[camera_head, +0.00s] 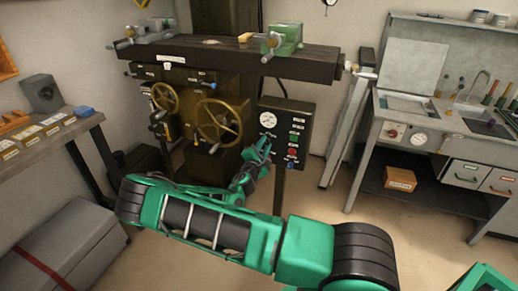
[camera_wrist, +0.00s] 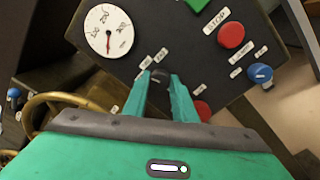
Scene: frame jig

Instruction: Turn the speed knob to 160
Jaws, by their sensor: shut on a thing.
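The control panel (camera_head: 299,109) stands on a post under the right part of the bench. In the wrist view, a small dark knob (camera_wrist: 160,74) sits below the dial, with small white labels at its left that I cannot read surely. My gripper (camera_wrist: 160,80) has its two green fingers on either side of this knob, shut on it. The fingers hide part of it, and its pointer is not clear. The round white dial (camera_wrist: 103,22) has a red needle pointing toward the bottom of the picture. In the head view, my gripper (camera_head: 262,146) is at the panel's lower left.
A red button (camera_wrist: 231,35), a second red button (camera_wrist: 202,110), a green button (camera_wrist: 196,3) and a blue-black knob (camera_wrist: 261,73) are on the panel nearby. A brass handwheel (camera_head: 219,122) stands close at the left.

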